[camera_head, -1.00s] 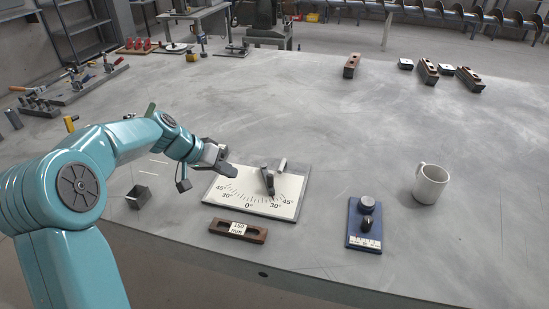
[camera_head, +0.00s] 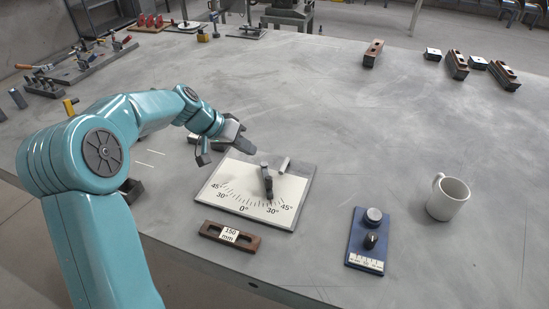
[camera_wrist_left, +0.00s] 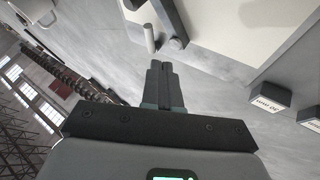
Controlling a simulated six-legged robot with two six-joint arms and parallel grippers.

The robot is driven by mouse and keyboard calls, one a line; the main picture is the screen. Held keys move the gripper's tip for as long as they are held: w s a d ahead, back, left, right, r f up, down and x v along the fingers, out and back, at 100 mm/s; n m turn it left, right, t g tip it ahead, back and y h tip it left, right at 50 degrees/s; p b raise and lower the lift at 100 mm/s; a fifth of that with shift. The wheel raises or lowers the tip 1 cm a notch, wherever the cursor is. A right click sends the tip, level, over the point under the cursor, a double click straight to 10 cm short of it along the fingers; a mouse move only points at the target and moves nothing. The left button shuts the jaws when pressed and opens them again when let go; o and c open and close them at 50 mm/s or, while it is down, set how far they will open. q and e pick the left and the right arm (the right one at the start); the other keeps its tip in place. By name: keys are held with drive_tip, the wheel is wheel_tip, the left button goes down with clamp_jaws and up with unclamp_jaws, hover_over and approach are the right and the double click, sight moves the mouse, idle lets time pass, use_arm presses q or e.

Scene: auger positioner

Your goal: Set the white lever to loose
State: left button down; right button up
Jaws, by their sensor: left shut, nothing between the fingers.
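The white lever (camera_head: 284,165) is a short pale peg at the far edge of the angle board (camera_head: 215,187), beside the dark pointer arm (camera_head: 267,181). The pointer lies over the scale between 0° and the right 45° mark. In the left wrist view the white lever (camera_wrist_left: 150,39) stands just beyond the fingertips, left of the dark pointer (camera_wrist_left: 171,22). My left gripper (camera_head: 247,146) is shut and empty, left of and beyond the lever, apart from it. It also shows in the left wrist view (camera_wrist_left: 161,66). My right gripper is out of view.
A wooden block marked 150 mm (camera_head: 230,235) lies in front of the board. A blue plate with knobs (camera_head: 360,258) and a white mug (camera_head: 448,198) stand to the right.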

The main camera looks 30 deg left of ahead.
sight(284, 167)
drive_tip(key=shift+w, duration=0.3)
use_arm(q)
drive_tip(key=x, duration=1)
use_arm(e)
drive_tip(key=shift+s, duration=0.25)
use_arm(q)
drive_tip(key=shift+d, duration=0.2)
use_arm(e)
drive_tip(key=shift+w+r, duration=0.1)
